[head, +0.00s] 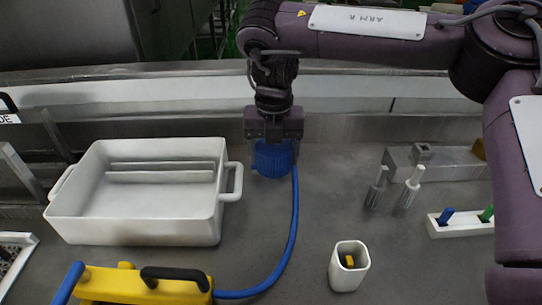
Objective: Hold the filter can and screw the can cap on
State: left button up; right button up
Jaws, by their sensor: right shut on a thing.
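My right gripper (273,135) points straight down at the back middle of the bench and is shut on a blue ribbed round thing (272,160), which looks like the can cap. The gripper hides the top of this blue thing. I cannot make out a separate filter can under it, nor whether the two are joined. My left gripper is not in view.
A white tray (213,213) stands left. A blue hose (293,225) curves from near the blue thing to a yellow tool (130,284) at the front. A white cup (337,272), grey-handled tools (411,187) and a white rack (462,229) are right.

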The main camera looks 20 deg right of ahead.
aim_at(285, 141)
jog(key=m, duration=0.5)
jog(key=d+r+m, duration=0.1)
jog(key=m, duration=0.2)
jog(key=shift+w, duration=0.1)
jog(key=m, duration=0.5)
jog(key=shift+d+r, duration=0.15)
jog(key=shift+r, duration=0.2)
jog(key=m, duration=0.3)
jog(key=shift+d+r, duration=0.15)
jog(key=m, duration=0.5)
jog(key=shift+d+r, duration=0.25)
jog(key=shift+r, duration=0.05)
jog(key=m, duration=0.3)
jog(key=shift+d+r, duration=0.15)
jog(key=m, duration=0.4)
jog(key=shift+w+d+r, duration=0.1)
jog(key=shift+d+r, duration=0.1)
jog(key=shift+r, duration=0.1)
jog(key=m, duration=0.4)
jog(key=shift+d+r, duration=0.2)
